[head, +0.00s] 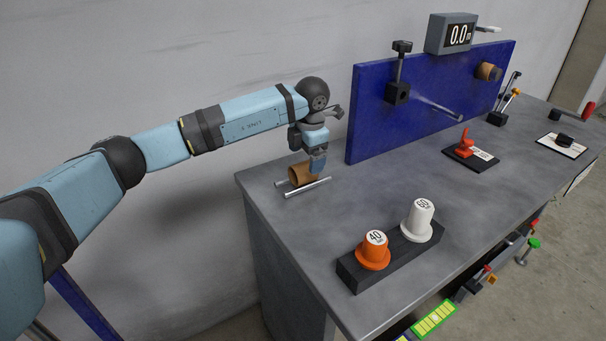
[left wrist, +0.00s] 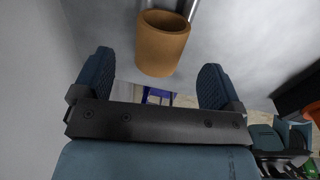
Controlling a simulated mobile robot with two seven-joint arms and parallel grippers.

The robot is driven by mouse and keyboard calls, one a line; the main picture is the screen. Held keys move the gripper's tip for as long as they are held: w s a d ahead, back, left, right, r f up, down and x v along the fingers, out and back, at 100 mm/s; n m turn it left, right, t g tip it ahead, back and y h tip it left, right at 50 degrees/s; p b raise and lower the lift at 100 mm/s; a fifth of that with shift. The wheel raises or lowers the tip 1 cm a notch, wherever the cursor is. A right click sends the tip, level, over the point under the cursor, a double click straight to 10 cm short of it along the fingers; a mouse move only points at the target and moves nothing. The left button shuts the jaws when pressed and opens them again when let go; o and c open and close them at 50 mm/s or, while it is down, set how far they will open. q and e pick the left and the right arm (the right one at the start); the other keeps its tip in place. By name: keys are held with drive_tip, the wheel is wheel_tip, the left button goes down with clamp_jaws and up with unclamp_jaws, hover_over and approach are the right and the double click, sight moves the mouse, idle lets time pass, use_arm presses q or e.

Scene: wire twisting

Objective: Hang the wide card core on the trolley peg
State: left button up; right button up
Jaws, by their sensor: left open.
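I cannot make out which part is the trolley peg.
A blue panel (head: 420,130) stands upright on the grey bench (head: 300,230). It carries a silver rod (head: 438,107), a brown roll (head: 485,71) and a display (head: 452,35). Orange (head: 373,252) and white (head: 420,218) cones stand on a dark block in front.

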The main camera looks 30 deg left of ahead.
sight(304, 164)
use_arm(q)
drive_tip(key=f, duration=0.5)
drive_tip(key=shift+a+b, duration=0.3)
drive_tip(key=shift+a, duration=0.05)
drive_tip(key=c, duration=1)
